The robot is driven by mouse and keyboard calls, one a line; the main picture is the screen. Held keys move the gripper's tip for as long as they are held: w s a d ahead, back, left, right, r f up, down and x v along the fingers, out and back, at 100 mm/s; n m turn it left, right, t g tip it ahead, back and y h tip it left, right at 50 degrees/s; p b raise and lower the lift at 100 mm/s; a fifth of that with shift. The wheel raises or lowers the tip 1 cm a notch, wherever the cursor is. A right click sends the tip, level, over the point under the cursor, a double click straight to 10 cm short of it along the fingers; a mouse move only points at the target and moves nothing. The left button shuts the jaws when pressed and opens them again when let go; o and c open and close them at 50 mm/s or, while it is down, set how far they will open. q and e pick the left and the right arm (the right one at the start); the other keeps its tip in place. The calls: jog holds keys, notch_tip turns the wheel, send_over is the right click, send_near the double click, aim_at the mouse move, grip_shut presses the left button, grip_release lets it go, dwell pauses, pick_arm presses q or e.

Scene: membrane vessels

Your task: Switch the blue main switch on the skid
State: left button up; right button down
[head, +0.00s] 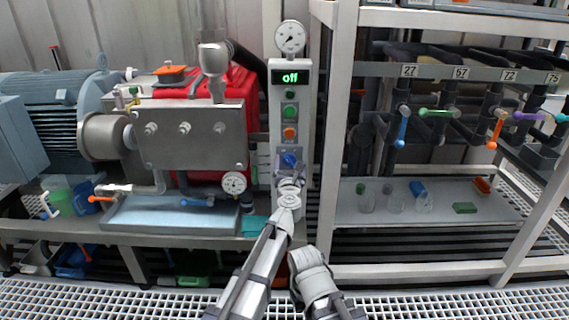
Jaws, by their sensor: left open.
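The blue main switch (289,160) is a rotary knob on a grey plate on the tall white control column of the skid. The display (290,77) above it reads "off" in green. My left gripper (287,181) is just below the switch, open and empty, with its fingers towards the column. A small gap seems to show between fingertips and knob, but whether they touch is hard to tell. My right arm comes in at the bottom centre, and its gripper cannot be made out.
A green button (290,111) and an orange button (290,133) sit above the switch, below a round gauge (290,37). Pump and red tank stand left. A white rack post (328,150) stands close right, beside coloured valve handles and a shelf with small items.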

pick_arm(q)
grip_shut()
dwell(0.8)
jog(key=m, duration=0.6)
jog(key=shift+d, duration=0.1)
jog(key=m, duration=0.5)
jog(key=shift+m, duration=0.4)
dwell(0.4)
grip_release()
jog(key=shift+s, duration=0.1)
